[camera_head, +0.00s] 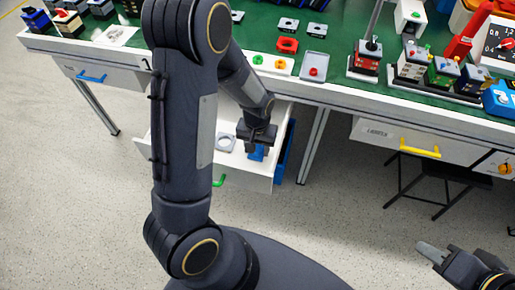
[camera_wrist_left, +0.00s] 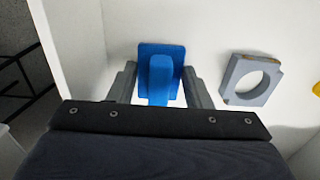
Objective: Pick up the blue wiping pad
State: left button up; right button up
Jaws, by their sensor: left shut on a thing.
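The blue wiping pad (camera_wrist_left: 176,53) is a flat blue plate with a raised blue handle, inside the open white drawer (camera_head: 245,178). In the head view the pad (camera_head: 257,153) is partly hidden under my left gripper (camera_head: 254,150). My left gripper reaches down into the drawer. In the left wrist view the fingers of my left gripper (camera_wrist_left: 160,88) are on both sides of the pad's handle and shut on it. I cannot tell whether the pad touches the drawer floor. My right gripper (camera_head: 432,250) is at the lower right, away from the drawer, its fingers seeming close together.
A grey plate with a round hole (camera_wrist_left: 250,80) lies in the drawer beside the pad. The drawer walls rise close around my left gripper. The green-topped workbench (camera_head: 340,50) above holds several switches and blocks. A closed drawer with a yellow handle (camera_head: 420,150) is at right.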

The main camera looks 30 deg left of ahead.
aim_at(257, 147)
pick_arm(q)
jog(key=shift+r, duration=0.55)
notch_tip(257, 147, up, 2)
jog(key=shift+w+r+p, duration=0.1)
jog(key=shift+r+p, duration=0.15)
jog(key=shift+p, duration=0.3)
jog(key=s+a+r+p, duration=0.1)
jog(key=s+a+r, duration=0.3)
jog(key=s+a, duration=0.1)
jog(key=s+a+r+p, duration=0.2)
jog(key=s+a+r, duration=0.2)
jog(key=s+r, duration=0.1)
jog(key=shift+s+a+r, duration=0.15)
jog(key=shift+a+r, duration=0.05)
jog(key=shift+a, duration=0.15)
